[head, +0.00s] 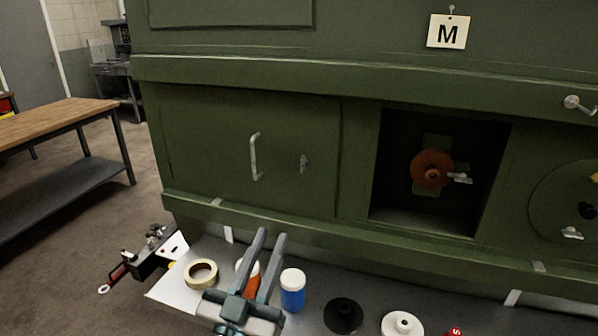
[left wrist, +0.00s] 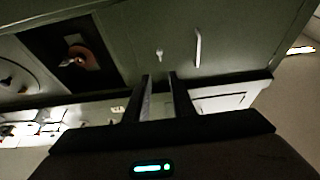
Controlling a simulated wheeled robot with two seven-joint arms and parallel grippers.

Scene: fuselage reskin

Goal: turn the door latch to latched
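The door latch (head: 304,163) is a small metal turn-piece on the green door panel (head: 215,140), right of the door's pale bar handle (head: 254,157). In the head view it looks roughly upright. The latch also shows in the left wrist view (left wrist: 159,54), left of the handle (left wrist: 198,48). My left gripper (head: 272,238) is open, its two fingers apart with nothing between them. It is below and in front of the door, clear of the latch. My right gripper is not in view.
A grey shelf (head: 219,252) below the door holds a tape roll (head: 201,272), an orange bottle, a blue-labelled jar (head: 292,290), and black and white discs. An open recess (head: 440,170) with a red round part is at right. A workbench (head: 60,122) stands at left.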

